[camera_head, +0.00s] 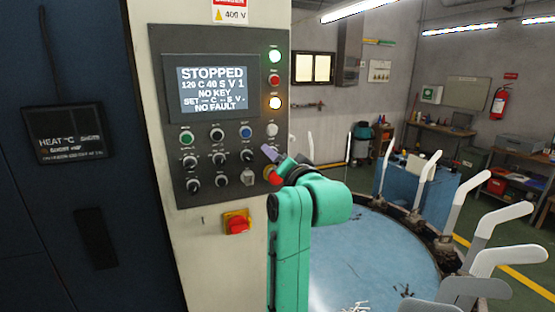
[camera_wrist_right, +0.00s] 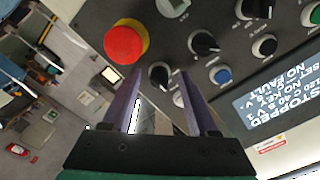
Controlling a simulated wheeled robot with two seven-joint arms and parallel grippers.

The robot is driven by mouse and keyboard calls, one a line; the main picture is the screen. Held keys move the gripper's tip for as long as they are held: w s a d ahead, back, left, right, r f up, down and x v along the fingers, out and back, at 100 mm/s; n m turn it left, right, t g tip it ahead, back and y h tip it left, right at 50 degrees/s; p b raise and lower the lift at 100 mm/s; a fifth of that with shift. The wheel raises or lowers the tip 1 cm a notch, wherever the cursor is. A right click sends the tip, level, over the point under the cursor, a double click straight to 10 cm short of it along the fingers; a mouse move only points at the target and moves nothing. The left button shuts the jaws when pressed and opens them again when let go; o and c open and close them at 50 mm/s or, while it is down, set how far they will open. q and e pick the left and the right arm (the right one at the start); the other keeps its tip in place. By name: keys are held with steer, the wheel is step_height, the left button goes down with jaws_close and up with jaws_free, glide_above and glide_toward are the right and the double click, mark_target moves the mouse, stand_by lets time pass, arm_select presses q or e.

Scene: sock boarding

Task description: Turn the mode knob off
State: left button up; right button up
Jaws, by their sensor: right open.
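The grey control panel (camera_head: 232,95) holds several black knobs with white pointers; their labels are too small to read, so I cannot tell which is the mode knob. My right gripper (camera_head: 270,153) is at the panel's lower right side, with its purple fingers towards it. In the right wrist view the gripper (camera_wrist_right: 160,76) is open, and a black knob (camera_wrist_right: 159,75) shows between the fingertips; contact cannot be told. The gripper hides this knob in the head view. Another black knob (camera_wrist_right: 203,43) lies beside it. My left gripper is not in view.
A red mushroom button (camera_wrist_right: 126,42) is close beside the fingers. The screen (camera_head: 213,88) reads STOPPED, NO KEY, NO FAULT. A red emergency button (camera_head: 237,224) on yellow sits below the panel. A blue round table (camera_head: 375,250) with upright white boards stands at right.

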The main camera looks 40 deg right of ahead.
steer(key=b+v, duration=1.1)
steer(key=v, duration=0.3)
steer(key=shift+s+a, duration=0.2)
steer(key=shift+s, duration=0.15)
steer(key=shift+w+d, duration=0.1)
